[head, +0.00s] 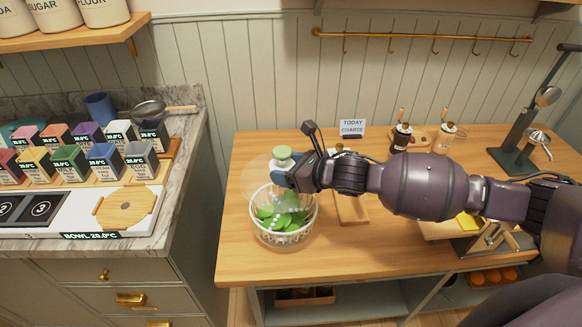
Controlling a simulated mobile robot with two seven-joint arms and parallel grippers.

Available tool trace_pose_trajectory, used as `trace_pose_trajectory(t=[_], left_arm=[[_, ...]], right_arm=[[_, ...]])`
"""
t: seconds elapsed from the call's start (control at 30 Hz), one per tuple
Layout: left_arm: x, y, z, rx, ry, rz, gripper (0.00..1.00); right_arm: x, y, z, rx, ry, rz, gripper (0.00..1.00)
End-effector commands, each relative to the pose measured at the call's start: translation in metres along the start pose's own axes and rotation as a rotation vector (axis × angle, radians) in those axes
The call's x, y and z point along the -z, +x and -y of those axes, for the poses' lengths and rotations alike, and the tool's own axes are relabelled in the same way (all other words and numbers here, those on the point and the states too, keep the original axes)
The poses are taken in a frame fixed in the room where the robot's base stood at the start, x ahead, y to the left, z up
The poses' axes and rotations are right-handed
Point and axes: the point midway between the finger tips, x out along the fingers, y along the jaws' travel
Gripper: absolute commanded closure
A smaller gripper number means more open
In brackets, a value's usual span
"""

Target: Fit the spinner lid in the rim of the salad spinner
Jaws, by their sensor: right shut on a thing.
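The salad spinner (284,238) is a clear and white slotted bowl holding green leaves, standing at the left end of the wooden table. The spinner lid (258,180) is a see-through disc with a pale green knob (282,152) on top. It shows above and behind the spinner's rim, overlapping it in the picture; I cannot tell whether they touch. My right gripper (286,177) comes in from the right and is shut on the lid near its knob. Its fingers partly hide the lid and the far rim. My left gripper is out of view.
The wooden table (350,255) has a clear front strip. A small sign (352,128) and two grinders (400,138) stand at the back, with a dark stand (520,150) at far right. The marble counter (180,190) on the left holds several labelled containers, beyond a gap.

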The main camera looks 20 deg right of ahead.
Motion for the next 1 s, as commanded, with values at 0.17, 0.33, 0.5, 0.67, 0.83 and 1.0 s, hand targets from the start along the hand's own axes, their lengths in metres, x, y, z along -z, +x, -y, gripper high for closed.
trace_pose_trajectory(t=[0.17,0.33,0.5,0.67,0.83,1.0], left_arm=[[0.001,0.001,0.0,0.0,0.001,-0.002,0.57],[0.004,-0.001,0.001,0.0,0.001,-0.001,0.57],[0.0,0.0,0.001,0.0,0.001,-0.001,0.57],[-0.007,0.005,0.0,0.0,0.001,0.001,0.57],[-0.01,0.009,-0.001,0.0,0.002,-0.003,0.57],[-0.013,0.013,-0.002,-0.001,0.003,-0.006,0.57]], right_arm=[[-0.001,0.0,0.0,0.0,0.0,0.002,0.66],[-0.002,-0.001,0.0,0.001,-0.002,0.001,0.66],[0.007,0.003,0.0,0.001,0.0,0.002,0.66],[0.019,0.008,0.0,0.001,0.0,0.002,0.66],[0.032,0.013,0.0,0.0,0.001,0.001,0.66],[0.043,0.018,0.0,0.001,0.0,0.002,0.66]])
